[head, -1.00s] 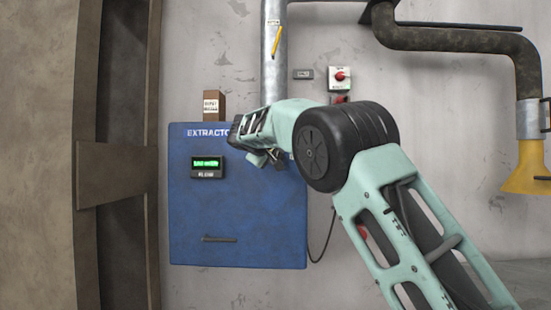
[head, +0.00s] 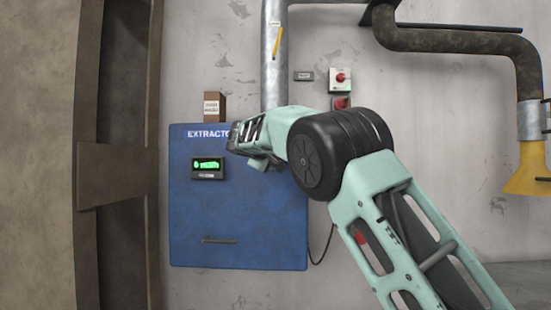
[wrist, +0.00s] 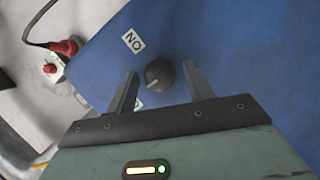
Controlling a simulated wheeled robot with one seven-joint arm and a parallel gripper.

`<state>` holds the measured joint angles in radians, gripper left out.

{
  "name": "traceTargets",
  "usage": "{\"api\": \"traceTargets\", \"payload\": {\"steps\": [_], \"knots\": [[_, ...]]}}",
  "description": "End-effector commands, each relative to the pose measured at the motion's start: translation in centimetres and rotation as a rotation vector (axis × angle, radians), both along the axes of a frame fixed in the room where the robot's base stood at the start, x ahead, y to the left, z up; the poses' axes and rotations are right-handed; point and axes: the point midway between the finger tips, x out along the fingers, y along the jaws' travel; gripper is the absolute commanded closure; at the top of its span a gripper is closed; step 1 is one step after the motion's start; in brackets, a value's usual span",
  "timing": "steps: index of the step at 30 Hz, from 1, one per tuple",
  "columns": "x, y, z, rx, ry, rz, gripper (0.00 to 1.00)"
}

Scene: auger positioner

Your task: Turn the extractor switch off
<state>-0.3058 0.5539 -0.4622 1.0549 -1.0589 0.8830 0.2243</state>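The extractor switch is a dark round knob (wrist: 160,74) with a light pointer line on the blue extractor cabinet (head: 240,220). An "ON" label (wrist: 133,41) sits above and left of it in the wrist view. A second white label (wrist: 138,104) is mostly hidden behind my gripper's left finger. My gripper (wrist: 158,82) is open, with one finger on each side of the knob in the picture; I cannot tell whether they touch it. In the head view my arm hides the knob, and my gripper is in front of the cabinet's upper right part.
A lit green display (head: 208,168) is on the cabinet. A grey duct (head: 274,60) rises above it. A box with a red button (head: 340,78) is on the wall to the right. A red plug (wrist: 66,47) and cable show beside the cabinet.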

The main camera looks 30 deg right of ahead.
Motion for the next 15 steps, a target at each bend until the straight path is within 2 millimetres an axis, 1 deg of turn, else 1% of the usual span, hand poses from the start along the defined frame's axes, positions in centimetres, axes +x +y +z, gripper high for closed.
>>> {"api": "traceTargets", "payload": {"steps": [8,11,15], "knots": [[-0.1,0.3,0.2,0.001,-0.003,0.001,0.48],[-0.6,1.1,0.3,0.001,-0.004,0.004,0.48],[-2.0,3.1,0.6,0.002,-0.005,0.006,0.48]]}}
